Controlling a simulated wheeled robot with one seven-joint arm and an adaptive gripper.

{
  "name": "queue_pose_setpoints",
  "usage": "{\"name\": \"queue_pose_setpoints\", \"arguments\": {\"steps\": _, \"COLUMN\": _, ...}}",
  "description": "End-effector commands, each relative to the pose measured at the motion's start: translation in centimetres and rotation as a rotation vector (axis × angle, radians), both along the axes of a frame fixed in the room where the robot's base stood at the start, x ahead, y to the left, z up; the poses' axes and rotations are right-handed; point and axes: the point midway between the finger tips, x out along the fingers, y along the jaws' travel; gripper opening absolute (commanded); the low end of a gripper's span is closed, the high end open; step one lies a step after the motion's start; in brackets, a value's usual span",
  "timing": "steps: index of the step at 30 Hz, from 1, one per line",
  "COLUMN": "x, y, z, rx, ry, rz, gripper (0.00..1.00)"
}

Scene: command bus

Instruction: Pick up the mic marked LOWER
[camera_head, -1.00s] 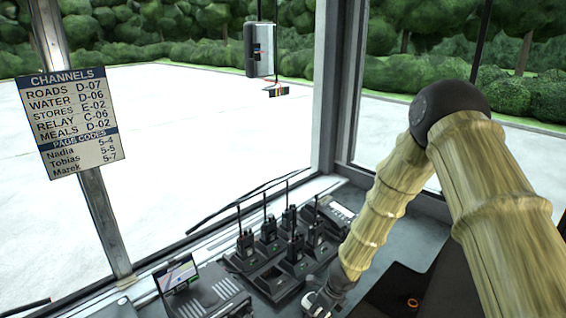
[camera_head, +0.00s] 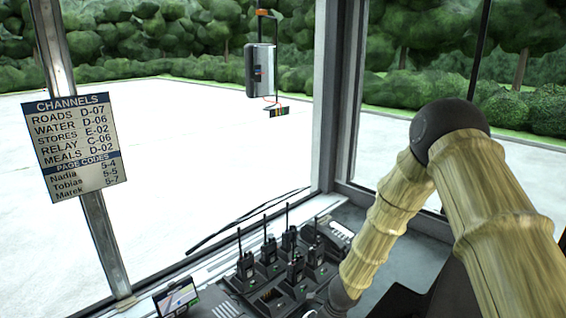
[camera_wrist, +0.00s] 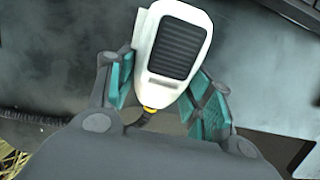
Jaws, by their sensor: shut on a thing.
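In the wrist view a white hand mic (camera_wrist: 190,16) with a dark ribbed grille sits between the teal pads of my gripper (camera_wrist: 166,86). The gripper is shut on it, with a pad at each side. A yellow collar and dark cord show at the mic's lower end. No marking on it can be read, so I cannot tell whether it says LOWER. In the head view the gripper is mostly cut off at the bottom edge, and the mic does not show.
Several handheld radios (camera_head: 270,251) with upright antennas stand in a charger rack left of my arm. A tablet (camera_head: 177,298) stands at lower left. A channel sign (camera_head: 82,148) hangs on the window post. A desk phone (camera_head: 341,231) sits behind the rack.

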Motion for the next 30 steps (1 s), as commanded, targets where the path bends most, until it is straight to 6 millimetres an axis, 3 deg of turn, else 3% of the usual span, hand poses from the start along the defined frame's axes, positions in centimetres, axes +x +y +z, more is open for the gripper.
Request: {"name": "queue_pose_setpoints", "arguments": {"steps": 30, "x": 0.0, "y": 0.0, "z": 5.8, "rx": 0.0, "ry": 0.0, "rz": -0.001, "gripper": 0.32}}
